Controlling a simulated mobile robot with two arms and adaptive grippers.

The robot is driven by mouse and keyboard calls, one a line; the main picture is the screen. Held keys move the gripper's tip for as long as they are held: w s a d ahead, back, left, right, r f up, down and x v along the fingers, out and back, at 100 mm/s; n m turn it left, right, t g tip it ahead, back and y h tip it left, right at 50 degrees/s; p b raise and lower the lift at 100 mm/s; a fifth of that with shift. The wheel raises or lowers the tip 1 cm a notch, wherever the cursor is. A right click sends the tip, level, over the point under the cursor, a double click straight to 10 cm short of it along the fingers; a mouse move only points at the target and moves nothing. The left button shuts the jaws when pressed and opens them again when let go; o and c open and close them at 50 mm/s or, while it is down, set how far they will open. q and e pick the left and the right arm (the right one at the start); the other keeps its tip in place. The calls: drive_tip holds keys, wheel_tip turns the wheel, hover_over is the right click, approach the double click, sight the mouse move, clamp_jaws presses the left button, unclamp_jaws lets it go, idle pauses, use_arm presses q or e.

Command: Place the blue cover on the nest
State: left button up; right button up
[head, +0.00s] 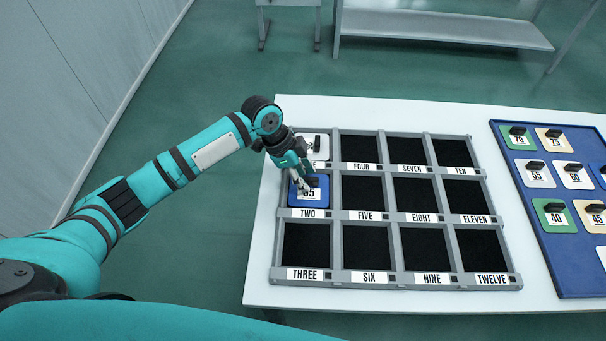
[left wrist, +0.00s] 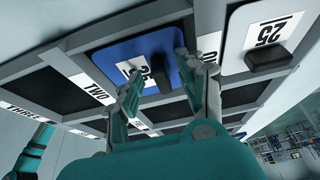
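The blue cover (head: 322,197), with a white number label and a dark handle, lies in the compartment marked TWO of the grey panel fixture (head: 336,240). It looks flat and seated inside the frame. In the left wrist view the blue cover (left wrist: 118,62) fills its compartment. My left gripper (head: 301,186) is right over it. In the left wrist view my left gripper (left wrist: 162,72) has its fingers spread on either side of the dark handle; contact with the handle is hard to tell. My right gripper is out of view.
A white cover (head: 318,138) sits in the compartment beyond, partly behind my gripper; it reads 25 in the left wrist view (left wrist: 262,30). The other compartments are empty and black. A blue board (head: 540,225) with several coloured covers lies on the white table (head: 260,270) at right.

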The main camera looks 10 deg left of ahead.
use_arm(q)
drive_tip(key=v, duration=1.2)
drive_tip(key=shift+b, duration=0.45)
